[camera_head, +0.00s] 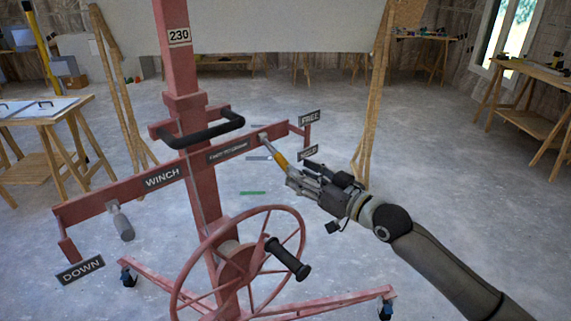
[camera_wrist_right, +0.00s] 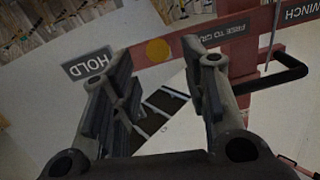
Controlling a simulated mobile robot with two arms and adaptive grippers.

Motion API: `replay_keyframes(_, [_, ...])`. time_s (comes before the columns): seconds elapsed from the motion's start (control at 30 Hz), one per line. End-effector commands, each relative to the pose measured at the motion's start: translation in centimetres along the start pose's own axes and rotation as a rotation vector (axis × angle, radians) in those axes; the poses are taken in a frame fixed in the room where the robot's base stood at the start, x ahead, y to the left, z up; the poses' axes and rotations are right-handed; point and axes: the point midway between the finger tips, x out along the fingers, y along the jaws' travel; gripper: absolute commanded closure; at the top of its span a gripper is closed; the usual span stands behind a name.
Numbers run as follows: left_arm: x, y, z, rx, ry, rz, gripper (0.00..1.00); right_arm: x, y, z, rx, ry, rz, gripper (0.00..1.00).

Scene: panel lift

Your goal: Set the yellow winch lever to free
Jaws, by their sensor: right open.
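The yellow winch lever (camera_head: 280,161) sits on the right part of the red crossbar and slants down to the right, on the side of the HOLD sign (camera_head: 308,153). My right gripper (camera_head: 291,179) is open at the lever's lower end. In the right wrist view the lever shows end-on as a yellow disc (camera_wrist_right: 158,50) between the open fingertips (camera_wrist_right: 157,60). I cannot tell whether either finger touches it. The HOLD sign (camera_wrist_right: 90,65) is beyond the left finger there. My left gripper is not in view.
The red lift's mast (camera_head: 178,65), black handle (camera_head: 205,131) and spoked handwheel (camera_head: 240,265) stand left of my right arm. A DOWN sign (camera_head: 80,270) hangs at the crossbar's left end. Wooden tables (camera_head: 45,118) stand around. The floor at right is clear.

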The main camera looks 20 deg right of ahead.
Motion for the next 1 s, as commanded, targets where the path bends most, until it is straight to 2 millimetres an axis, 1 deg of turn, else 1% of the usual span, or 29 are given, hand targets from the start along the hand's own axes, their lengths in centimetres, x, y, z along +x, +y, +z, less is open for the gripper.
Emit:
replay_keyframes(0.03, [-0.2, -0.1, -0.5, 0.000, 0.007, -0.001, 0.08, 1.0, -0.1, -0.3, 0.002, 0.003, -0.002, 0.58])
replay_keyframes(0.1, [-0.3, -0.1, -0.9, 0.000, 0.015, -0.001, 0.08, 2.2, 0.0, -0.2, 0.002, 0.003, 0.000, 0.58])
replay_keyframes(0.2, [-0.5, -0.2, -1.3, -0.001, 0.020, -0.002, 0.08, 3.7, -0.1, -0.2, 0.001, 0.002, -0.001, 0.58])
replay_keyframes(0.33, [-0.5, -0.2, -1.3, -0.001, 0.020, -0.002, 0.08, 5.2, 0.0, -0.1, 0.002, 0.001, 0.000, 0.58])
replay_keyframes(0.5, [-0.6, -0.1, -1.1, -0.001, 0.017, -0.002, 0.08, 6.0, 0.0, 0.0, 0.000, 0.000, -0.001, 0.58])
replay_keyframes(0.77, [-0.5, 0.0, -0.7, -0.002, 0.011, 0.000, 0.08, 6.0, 0.0, 0.0, 0.000, 0.000, 0.000, 0.58])
replay_keyframes(1.0, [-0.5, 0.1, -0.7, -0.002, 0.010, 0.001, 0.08, 6.0, 0.0, 0.0, 0.000, 0.000, 0.000, 0.89])
